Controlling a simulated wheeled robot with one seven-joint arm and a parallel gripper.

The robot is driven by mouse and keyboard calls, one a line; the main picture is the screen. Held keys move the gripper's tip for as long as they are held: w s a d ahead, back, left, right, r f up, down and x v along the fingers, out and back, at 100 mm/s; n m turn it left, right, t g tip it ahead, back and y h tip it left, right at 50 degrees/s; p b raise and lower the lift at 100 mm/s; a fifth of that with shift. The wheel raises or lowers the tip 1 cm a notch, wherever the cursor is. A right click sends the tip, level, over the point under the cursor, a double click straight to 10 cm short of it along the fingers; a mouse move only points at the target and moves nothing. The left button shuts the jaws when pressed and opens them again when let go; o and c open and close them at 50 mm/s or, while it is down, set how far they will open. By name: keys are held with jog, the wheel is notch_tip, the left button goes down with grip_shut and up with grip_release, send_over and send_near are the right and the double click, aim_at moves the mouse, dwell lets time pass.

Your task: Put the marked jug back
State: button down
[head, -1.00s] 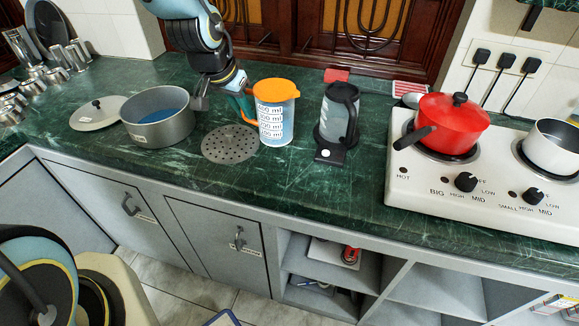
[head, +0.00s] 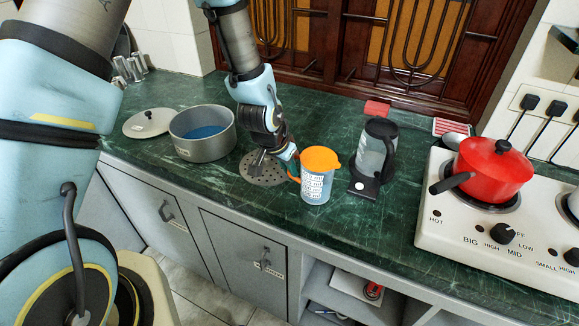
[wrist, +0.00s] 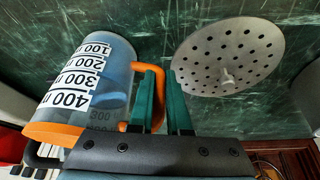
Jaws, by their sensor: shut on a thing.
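The marked jug (head: 317,187) is clear, with black measure marks on white labels, an orange lid and an orange handle.
A perforated round plate (head: 256,172) lies left of the jug. A grey pot (head: 205,150) with blue liquid and its lid (head: 147,124) are farther left. A white stove (head: 450,225) with a red pot (head: 492,168) is at the right.

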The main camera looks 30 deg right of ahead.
jog(key=shift+f, duration=0.2)
jog(key=c, duration=0.9)
grip_release()
jog(key=shift+r, duration=0.2)
jog(key=shift+r, duration=0.2)
jog(key=b+v, duration=0.1)
jog(key=v, duration=1)
jog(key=shift+s+a+r+b, duration=0.1)
jog(key=shift+a+r+b, duration=0.1)
jog(key=shift+r+b, duration=0.15)
